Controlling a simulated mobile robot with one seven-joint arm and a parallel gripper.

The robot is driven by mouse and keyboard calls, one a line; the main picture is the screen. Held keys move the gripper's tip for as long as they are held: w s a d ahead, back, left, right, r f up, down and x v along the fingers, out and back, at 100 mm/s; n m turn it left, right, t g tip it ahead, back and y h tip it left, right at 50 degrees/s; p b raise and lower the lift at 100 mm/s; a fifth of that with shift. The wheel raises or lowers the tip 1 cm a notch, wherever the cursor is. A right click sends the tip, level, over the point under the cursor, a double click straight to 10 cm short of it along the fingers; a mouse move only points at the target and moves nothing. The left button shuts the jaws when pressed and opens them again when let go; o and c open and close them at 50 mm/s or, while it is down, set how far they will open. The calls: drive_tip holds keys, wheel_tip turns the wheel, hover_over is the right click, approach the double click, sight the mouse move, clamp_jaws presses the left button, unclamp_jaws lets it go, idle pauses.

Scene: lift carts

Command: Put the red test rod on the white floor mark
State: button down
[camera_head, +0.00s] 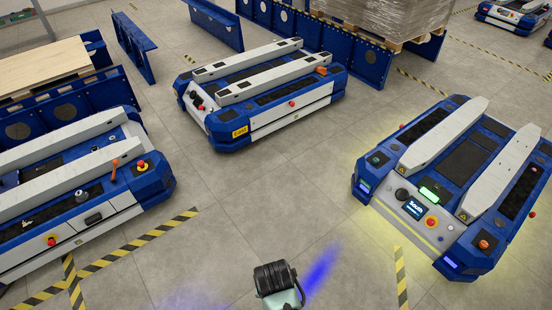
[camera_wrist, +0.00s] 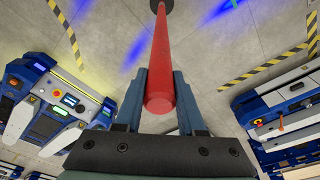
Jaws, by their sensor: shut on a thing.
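The red test rod (camera_wrist: 160,48) is between the two blue-grey fingers of my gripper (camera_wrist: 160,76) in the wrist view. My gripper is shut on it. The rod runs from the fingers up to the top edge of the picture, where a dark round piece shows at its far end. I cannot tell whether that end touches the floor. In the head view, a dark and pale green part of my arm shows at the bottom middle; the rod cannot be made out there. I cannot make out a white floor mark in either view.
Blue and white lift carts stand at the left (camera_head: 60,200), back middle (camera_head: 262,88) and right (camera_head: 455,165). Yellow-black floor tape (camera_head: 125,250) runs at lower left, with another strip (camera_head: 401,278) at lower right. Bare grey floor (camera_head: 290,190) lies between the carts.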

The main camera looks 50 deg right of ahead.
drive_tip(key=shift+w+f+b, duration=0.15)
drive_tip(key=shift+f+b, duration=0.15)
drive_tip(key=shift+f, duration=2.4)
drive_tip(key=c, duration=0.5)
unclamp_jaws()
drive_tip(key=shift+f, duration=0.15)
drive_tip(key=r, duration=0.4)
drive_tip(key=s+a+r+p, duration=0.1)
drive_tip(key=r, duration=0.7)
drive_tip(key=shift+s+a+r+p, duration=0.1)
drive_tip(key=shift+s+a+p, duration=0.05)
drive_tip(key=shift+a+p, duration=0.2)
drive_tip(key=shift+d, duration=0.1)
